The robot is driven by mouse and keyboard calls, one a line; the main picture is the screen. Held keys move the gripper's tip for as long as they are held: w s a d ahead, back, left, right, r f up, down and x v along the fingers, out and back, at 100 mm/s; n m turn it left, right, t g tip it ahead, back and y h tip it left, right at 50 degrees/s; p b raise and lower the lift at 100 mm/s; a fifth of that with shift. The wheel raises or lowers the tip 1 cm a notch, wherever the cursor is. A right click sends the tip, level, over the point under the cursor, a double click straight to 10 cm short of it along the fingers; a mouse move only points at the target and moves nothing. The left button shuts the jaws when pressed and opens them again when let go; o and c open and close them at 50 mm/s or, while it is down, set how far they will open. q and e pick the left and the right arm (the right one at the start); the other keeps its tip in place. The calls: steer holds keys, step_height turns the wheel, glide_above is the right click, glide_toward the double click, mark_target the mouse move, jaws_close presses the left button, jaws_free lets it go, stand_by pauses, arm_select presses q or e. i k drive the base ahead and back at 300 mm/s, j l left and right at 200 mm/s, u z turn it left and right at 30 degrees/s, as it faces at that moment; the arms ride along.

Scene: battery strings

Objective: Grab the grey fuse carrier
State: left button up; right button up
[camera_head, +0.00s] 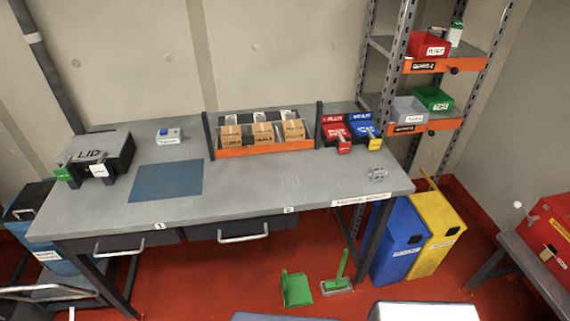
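A small light grey block-shaped piece (377,173), which looks like the grey fuse carrier, lies on the grey workbench (265,185) near its right end. It stands apart from other things, with bare bench around it. Its fine shape is too small to tell. Neither of my grippers shows in the head view.
Behind the piece are red (336,131) and blue (363,130) holders; left of them is an orange-fronted rack (265,149) of cardboard boxes. A blue mat (167,181) and a black case with grey lid (97,155) are further left. Blue (398,242) and yellow (436,235) bins stand below.

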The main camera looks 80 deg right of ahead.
mark_target(376, 173)
steer(key=z, duration=3.6)
steer(key=i+j+z, duration=0.1)
steer(key=i, duration=0.55)
